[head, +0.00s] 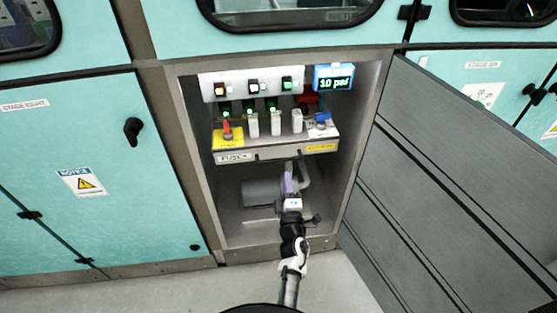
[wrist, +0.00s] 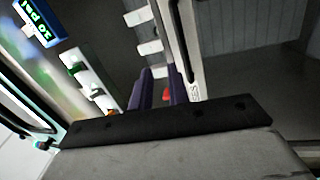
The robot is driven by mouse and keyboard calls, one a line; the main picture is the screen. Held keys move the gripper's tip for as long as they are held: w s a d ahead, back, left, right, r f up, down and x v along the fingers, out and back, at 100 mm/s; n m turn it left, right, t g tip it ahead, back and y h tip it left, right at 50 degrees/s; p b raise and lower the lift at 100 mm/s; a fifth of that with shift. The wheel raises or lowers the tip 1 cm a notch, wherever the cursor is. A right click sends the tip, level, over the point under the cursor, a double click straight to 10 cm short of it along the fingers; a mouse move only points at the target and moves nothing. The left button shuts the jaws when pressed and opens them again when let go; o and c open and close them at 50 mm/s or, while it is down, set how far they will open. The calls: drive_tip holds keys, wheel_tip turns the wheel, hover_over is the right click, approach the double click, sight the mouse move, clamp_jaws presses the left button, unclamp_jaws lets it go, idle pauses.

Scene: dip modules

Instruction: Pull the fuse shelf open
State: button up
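The fuse shelf (head: 292,150) is a pale tray in the open cabinet, with a "FUSES" label at the left of its front. It also shows edge-on in the wrist view (wrist: 186,50). Its dark bar handle (head: 285,155) runs along the front, and shows as a black strip in the wrist view (wrist: 177,22). My gripper (head: 289,178) is just below the shelf front near the handle. In the wrist view its two purple fingers (wrist: 160,82) are apart with a gap between them. The handle is not clearly between them; contact cannot be told.
White fuses (head: 275,122) and a red switch (head: 226,125) stand on the shelf. A display reading "10 psi" (head: 334,78) is above right. A grey cylinder (head: 262,191) lies below the shelf. The open cabinet door (head: 455,175) stands at the right; floor is clear at front left.

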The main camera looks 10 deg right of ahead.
sight(279, 160)
wheel_tip(279, 160, down, 4)
drive_tip(key=s+n+y, duration=0.1)
drive_tip(key=s+n, duration=0.1)
drive_tip(key=x, duration=0.9)
drive_tip(key=a+x, duration=0.1)
drive_tip(key=x, duration=0.3)
drive_tip(key=shift+w+f, duration=0.2)
drive_tip(key=shift+w, duration=0.15)
clamp_jaws()
